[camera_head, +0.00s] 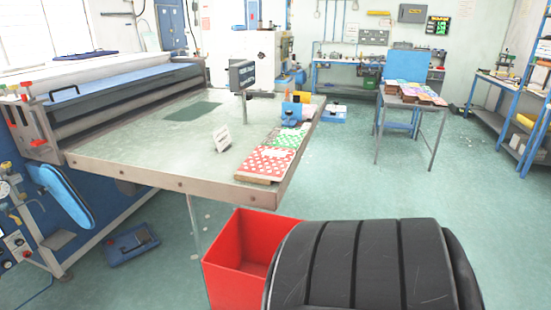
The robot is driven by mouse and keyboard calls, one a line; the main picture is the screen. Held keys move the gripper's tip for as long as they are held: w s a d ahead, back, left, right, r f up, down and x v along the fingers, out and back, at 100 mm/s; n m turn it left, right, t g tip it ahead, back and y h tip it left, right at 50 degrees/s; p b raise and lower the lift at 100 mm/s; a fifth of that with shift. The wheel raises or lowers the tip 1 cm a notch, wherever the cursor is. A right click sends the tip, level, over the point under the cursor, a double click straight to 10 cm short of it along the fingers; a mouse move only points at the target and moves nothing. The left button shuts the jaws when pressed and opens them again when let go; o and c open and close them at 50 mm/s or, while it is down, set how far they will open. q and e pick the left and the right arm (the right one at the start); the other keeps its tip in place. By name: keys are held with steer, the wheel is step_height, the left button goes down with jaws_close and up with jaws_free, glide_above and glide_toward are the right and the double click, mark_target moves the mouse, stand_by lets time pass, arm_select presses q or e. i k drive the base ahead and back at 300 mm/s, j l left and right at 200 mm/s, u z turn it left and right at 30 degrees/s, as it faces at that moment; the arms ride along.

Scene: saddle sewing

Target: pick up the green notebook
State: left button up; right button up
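A green patterned notebook-like piece (287,139) lies flat on the right side of the large work table (140,158). A red-and-white patterned piece (265,164) lies just in front of it, at the table's near right corner. Behind the green piece stand blue and orange items (294,109). Whether the green piece is one notebook or a stack is too small to tell. Neither of my grippers shows in this view.
A red bin (235,258) and a large black ribbed object (365,265) stand on the near floor. A small white sign (222,138) is on the table. A side table (408,97) at the back right holds coloured stacks. Floor on the right is clear.

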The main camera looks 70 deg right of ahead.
mark_target(280, 137)
steer(key=z, duration=0.5)
steer(key=j+z, duration=0.15)
steer(key=z, duration=0.3)
steer(key=i+z, duration=0.1)
steer(key=z, duration=0.4)
steer(key=j+z, duration=0.15)
steer(key=z, duration=0.8)
